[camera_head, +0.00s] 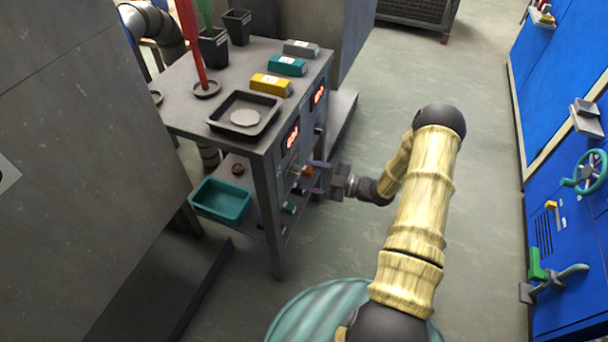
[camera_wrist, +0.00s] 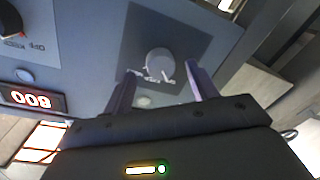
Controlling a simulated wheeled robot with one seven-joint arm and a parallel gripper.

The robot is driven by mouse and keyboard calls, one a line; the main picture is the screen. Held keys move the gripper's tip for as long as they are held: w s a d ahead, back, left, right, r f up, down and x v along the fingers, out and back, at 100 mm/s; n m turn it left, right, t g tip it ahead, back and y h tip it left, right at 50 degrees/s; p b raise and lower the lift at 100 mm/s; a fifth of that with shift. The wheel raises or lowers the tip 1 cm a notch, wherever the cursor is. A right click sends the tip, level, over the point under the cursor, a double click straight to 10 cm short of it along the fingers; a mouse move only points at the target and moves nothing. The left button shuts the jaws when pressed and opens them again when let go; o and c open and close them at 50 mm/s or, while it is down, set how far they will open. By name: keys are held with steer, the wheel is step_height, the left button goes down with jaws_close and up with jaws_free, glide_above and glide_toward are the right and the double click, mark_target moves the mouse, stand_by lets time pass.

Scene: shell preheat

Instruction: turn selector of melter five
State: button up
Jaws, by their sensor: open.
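In the wrist view a round grey selector knob (camera_wrist: 159,62) sits on a dark square plate (camera_wrist: 190,32) on the grey panel. White marks show at its lower edge. My gripper (camera_wrist: 160,76) is open, with one dark finger on each side of the knob's lower part in the picture. I cannot tell whether the fingers touch it. In the head view my gripper (camera_head: 308,180) is at the front panel of the grey bench (camera_head: 341,52). The labels that would tell which melter this is are not readable.
A second, black knob (camera_wrist: 10,22) with an orange mark and a red-lit display (camera_wrist: 32,98) are left of the plate. The bench top carries a dark tray (camera_head: 218,124) and several coloured blocks. A teal bin (camera_head: 221,203) sits on the lower shelf. Blue cabinets (camera_head: 540,75) stand right, across open floor.

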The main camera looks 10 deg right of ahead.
mark_target(296, 172)
steer(key=shift+x, duration=1.35)
steer(key=c, duration=1)
